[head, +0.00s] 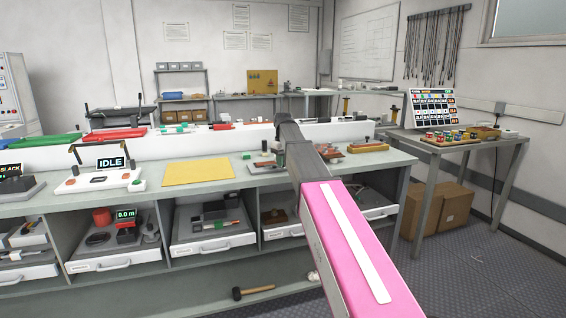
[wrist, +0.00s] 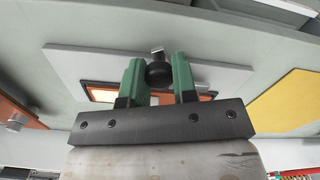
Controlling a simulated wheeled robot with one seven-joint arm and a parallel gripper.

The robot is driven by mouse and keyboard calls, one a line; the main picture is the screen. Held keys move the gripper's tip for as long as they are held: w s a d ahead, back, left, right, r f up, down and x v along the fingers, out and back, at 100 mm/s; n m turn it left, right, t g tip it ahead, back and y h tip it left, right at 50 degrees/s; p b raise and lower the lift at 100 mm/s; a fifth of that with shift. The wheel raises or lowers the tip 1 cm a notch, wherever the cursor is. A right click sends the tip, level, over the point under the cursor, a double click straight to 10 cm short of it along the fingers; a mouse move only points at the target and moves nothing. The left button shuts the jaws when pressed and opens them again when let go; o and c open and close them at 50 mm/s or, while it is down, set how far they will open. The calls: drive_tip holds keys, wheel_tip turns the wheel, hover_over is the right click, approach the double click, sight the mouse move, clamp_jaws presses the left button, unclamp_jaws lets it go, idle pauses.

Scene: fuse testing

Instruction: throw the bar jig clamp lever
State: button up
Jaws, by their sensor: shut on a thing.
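In the wrist view my gripper (wrist: 157,62) has two green fingers with a round black knob (wrist: 158,74) between them. The fingers are shut on this knob, which looks like the handle of the clamp lever. Below it a grey plate (wrist: 90,62) carries an orange-framed piece with a pale middle (wrist: 103,93), partly hidden by the fingers. In the head view my arm reaches over the bench, and a grey base plate (head: 262,169) shows beside its wrist. My fingers and the lever cannot be made out clearly there.
A yellow mat (head: 198,172) lies left of the jig on the bench (head: 230,183). An orange-brown block (head: 367,148) lies to the right. A console reading IDLE (head: 110,162) stands further left. Open bays with drawers are under the bench. A side table (head: 478,143) stands at right.

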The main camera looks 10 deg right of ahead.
drive_tip(key=o, duration=0.9)
wheel_tip(320, 180, up, 11)
drive_tip(key=shift+f, duration=0.1)
